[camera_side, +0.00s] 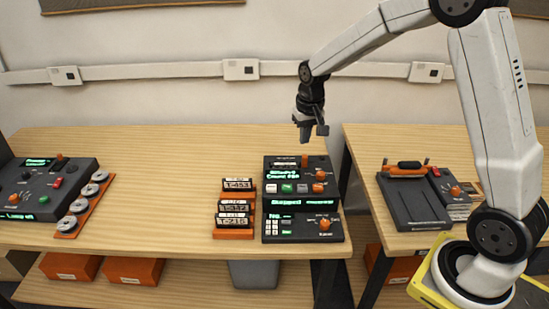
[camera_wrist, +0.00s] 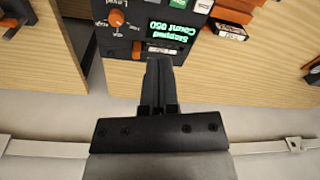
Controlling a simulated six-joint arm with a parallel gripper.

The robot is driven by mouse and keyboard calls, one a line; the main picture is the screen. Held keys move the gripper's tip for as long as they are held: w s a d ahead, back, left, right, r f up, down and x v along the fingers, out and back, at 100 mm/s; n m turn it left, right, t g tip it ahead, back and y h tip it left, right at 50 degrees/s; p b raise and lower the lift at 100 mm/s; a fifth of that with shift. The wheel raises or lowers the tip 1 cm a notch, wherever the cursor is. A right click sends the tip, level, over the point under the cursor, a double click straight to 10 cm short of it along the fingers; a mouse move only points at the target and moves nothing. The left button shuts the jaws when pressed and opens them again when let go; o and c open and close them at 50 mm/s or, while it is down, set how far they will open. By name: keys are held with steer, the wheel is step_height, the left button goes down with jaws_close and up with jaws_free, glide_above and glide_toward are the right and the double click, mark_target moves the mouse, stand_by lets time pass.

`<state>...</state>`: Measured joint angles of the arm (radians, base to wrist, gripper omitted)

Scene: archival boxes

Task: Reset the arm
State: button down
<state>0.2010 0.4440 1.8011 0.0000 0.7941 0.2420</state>
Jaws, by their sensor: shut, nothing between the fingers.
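My gripper (camera_side: 305,137) hangs from my arm above the back edge of the left table, fingers pointing down. It is shut and holds nothing. In the wrist view the closed fingers (camera_wrist: 158,68) point toward a dark console, with clear space around them. The console (camera_side: 297,173) stands below my gripper in the side view, with green lit text, buttons and orange knobs. My gripper appears apart from it.
Orange racks with labelled black cartridges (camera_side: 238,185) stand left of the console. Another console (camera_side: 45,188) and a strip of round reels (camera_side: 89,190) are far left. A dark device (camera_side: 412,198) is on the right table (camera_side: 365,150). The left table's middle (camera_side: 165,180) is bare.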

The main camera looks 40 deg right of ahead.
steer(key=s+a+f+n, duration=0.1)
steer(key=s+a, duration=0.3)
steer(key=s, duration=0.4)
steer(key=s+a+f+n+t, duration=0.1)
steer(key=s+a+n, duration=0.3)
steer(key=s, duration=0.5)
steer(key=shift+s+a+f, duration=0.3)
steer(key=shift+a+f, duration=0.35)
